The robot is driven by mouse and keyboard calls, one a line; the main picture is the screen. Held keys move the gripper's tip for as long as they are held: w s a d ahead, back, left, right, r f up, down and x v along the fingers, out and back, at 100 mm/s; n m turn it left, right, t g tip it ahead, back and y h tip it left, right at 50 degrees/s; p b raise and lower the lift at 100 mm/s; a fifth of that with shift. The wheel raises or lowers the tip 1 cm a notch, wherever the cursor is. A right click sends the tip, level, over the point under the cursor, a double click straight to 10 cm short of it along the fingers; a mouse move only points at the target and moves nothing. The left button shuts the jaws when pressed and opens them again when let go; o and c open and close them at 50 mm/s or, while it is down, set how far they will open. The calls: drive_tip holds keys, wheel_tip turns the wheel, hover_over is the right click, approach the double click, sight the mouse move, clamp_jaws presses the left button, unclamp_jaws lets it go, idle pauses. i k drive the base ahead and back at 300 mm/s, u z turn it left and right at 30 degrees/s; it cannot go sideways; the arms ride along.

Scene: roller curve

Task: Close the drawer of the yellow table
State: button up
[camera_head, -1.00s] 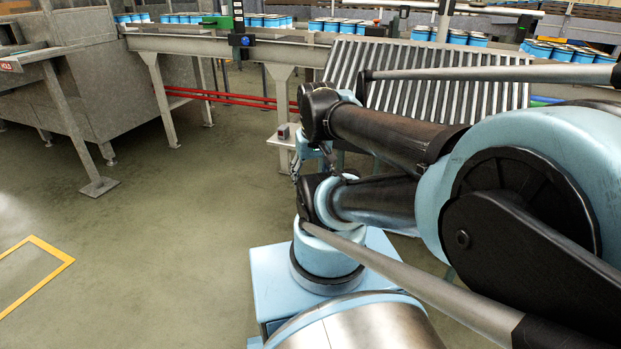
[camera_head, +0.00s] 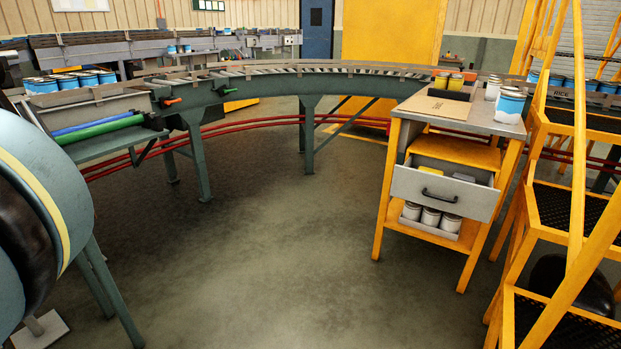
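The yellow table (camera_head: 388,190) stands right of centre, with yellow legs and a grey top. Its grey drawer (camera_head: 410,185) is pulled out toward me and stands open, with a dark handle (camera_head: 438,196) on its front. Something yellow and something pale lie inside the drawer, only partly visible. White cans sit on the shelf below. My gripper is not in view.
A yellow stair (camera_head: 552,229) stands close to the right of the table. A curved roller conveyor (camera_head: 253,83) runs behind on green legs. A large round green machine (camera_head: 40,190) is at the left edge. The floor (camera_head: 250,260) in the middle is clear.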

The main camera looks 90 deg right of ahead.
sight(477, 202)
drive_tip(key=z, duration=4.45)
drive_tip(key=i, duration=0.6)
drive_tip(key=z, duration=0.35)
